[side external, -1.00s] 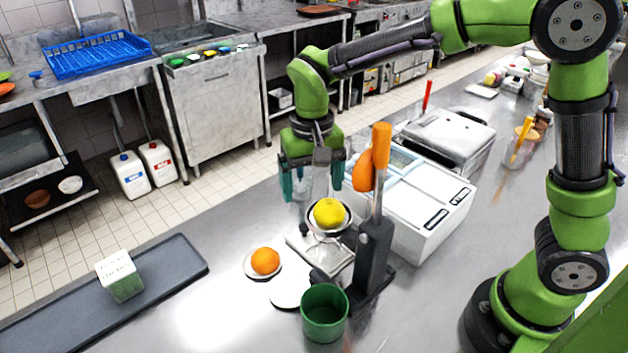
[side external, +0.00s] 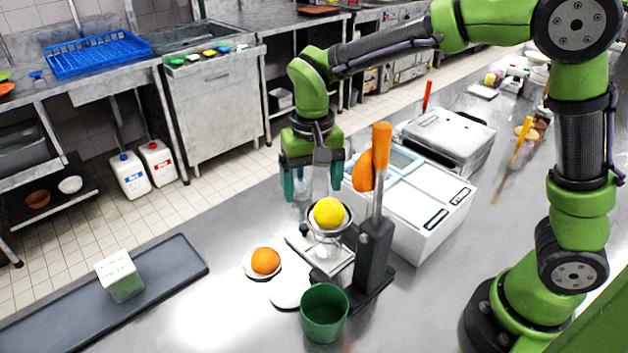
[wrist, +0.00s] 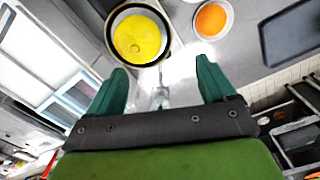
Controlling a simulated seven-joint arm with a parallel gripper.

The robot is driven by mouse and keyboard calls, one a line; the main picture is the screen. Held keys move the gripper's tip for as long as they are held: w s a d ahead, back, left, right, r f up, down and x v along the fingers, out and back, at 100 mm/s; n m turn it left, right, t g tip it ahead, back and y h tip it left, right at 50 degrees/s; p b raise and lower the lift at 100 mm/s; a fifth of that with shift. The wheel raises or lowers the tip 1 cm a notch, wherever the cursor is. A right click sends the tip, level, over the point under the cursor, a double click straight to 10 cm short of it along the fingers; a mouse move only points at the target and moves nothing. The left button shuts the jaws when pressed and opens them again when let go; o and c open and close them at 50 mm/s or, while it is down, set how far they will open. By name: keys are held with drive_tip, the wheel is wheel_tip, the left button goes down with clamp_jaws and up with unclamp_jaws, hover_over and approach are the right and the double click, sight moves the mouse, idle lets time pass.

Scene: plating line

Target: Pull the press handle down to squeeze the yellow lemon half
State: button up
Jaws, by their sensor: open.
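The yellow lemon half (side external: 328,212) sits in the round cup of the press (side external: 372,258); it also shows in the wrist view (wrist: 138,38). The press handle (side external: 381,150) has an orange grip and stands upright above the dark post. An orange rounded part (side external: 364,171) is beside the handle. My gripper (side external: 312,188) is open and empty, behind and a little above the lemon half in the side view. In the wrist view its two green fingers (wrist: 160,85) are spread apart, with the lemon cup beyond them. The handle is not clearly seen in the wrist view.
An orange half (side external: 265,261) lies on a small white dish left of the press. A green cup (side external: 324,312) stands in front. A white machine (side external: 425,205) is close behind the press. A dark tray (side external: 170,280) with a green-and-white box (side external: 120,275) lies at left.

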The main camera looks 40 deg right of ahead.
drive_tip(key=shift+r, duration=0.25)
drive_tip(key=shift+c, duration=1.1)
drive_tip(key=shift+t+y, duration=0.4)
drive_tip(key=shift+t, duration=0.5)
drive_tip(key=r, duration=0.4)
drive_tip(key=s+r, duration=0.1)
drive_tip(key=r, duration=0.2)
drive_tip(key=c, duration=0.7)
drive_tip(key=s+r+n, duration=0.1)
drive_tip(key=r, duration=0.2)
drive_tip(key=s+d+r+n+t, duration=0.1)
drive_tip(key=s+r, duration=0.1)
drive_tip(key=r, duration=0.1)
drive_tip(key=s+d+r+n+y, duration=0.1)
drive_tip(key=s+r, duration=0.1)
drive_tip(key=r, duration=0.1)
drive_tip(key=shift+s+r+n+t, duration=0.1)
drive_tip(key=shift+r+n+t, duration=0.2)
drive_tip(key=shift+t, duration=0.1)
clamp_jaws()
drive_tip(key=s+d+r+n+y, duration=0.2)
drive_tip(key=s+d+r+n, duration=0.1)
drive_tip(key=s+n, duration=0.5)
drive_tip(key=s+d+r+n+t+y, duration=0.1)
drive_tip(key=s+d+r+n, duration=0.2)
drive_tip(key=s+n, duration=0.6)
drive_tip(key=shift+s+r+n+y, duration=0.15)
drive_tip(key=shift+r+n+y, duration=0.4)
drive_tip(key=shift+n, duration=0.95)
drive_tip(key=shift+r, duration=0.1)
